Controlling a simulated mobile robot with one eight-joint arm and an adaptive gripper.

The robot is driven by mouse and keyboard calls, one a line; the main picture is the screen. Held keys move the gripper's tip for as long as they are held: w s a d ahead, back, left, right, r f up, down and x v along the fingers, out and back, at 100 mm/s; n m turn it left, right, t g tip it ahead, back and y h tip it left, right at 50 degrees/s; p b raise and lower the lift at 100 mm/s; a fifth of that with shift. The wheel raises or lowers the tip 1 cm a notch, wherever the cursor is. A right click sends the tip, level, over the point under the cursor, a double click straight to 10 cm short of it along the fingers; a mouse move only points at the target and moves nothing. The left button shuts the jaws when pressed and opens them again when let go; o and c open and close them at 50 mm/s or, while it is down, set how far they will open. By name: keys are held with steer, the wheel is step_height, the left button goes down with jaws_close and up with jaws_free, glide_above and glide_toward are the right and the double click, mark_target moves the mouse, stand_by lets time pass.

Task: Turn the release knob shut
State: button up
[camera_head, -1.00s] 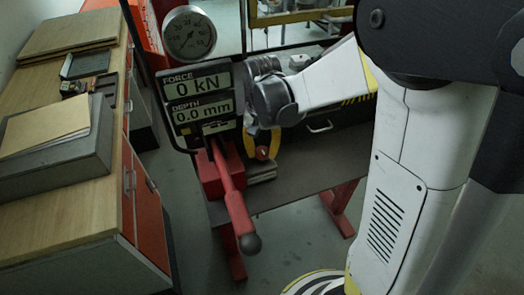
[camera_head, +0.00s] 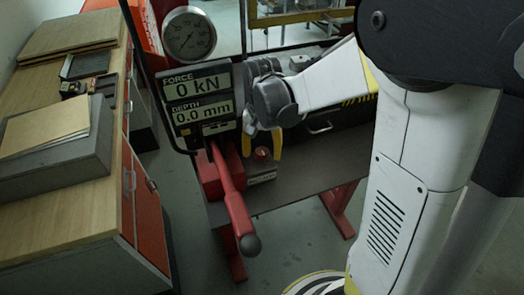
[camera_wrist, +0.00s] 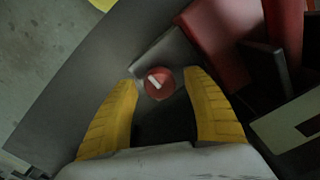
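The release knob (camera_wrist: 160,83) is a small round red knob with a white bar on its face. In the wrist view the bar slants from upper left to lower right. The knob sits on a grey block beside the red lever's base, and it also shows in the head view (camera_head: 262,153). My gripper (camera_wrist: 165,82) is open, with one yellow finger on each side of the knob. Gaps show between the knob and both fingertips in the wrist view. In the head view my gripper (camera_head: 262,148) is above the knob. I cannot tell its exact height.
A red lever (camera_head: 232,195) with a dark ball end juts forward left of the knob. The display panel (camera_head: 197,98) reads 0 kN and 0.0 mm, below a round gauge (camera_head: 188,34). The dark bench top (camera_head: 300,180) is clear to the right. A wooden-topped cabinet (camera_head: 115,200) stands left.

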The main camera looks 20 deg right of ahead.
step_height(320, 180, up, 12)
stand_by(0.5)
steer(key=shift+s, duration=0.1)
steer(key=n+t+b, duration=0.3)
steer(key=t+b, duration=0.1)
steer(key=b, duration=0.2)
glide_toward(262, 151)
steer(key=s+f, duration=0.2)
steer(key=s, duration=0.3)
steer(key=s+f+n+t+b, duration=0.2)
steer(key=s+f+t+b, duration=0.1)
steer(key=s+f, duration=0.1)
steer(key=shift+f+n, duration=0.3)
steer(key=shift+f, duration=0.05)
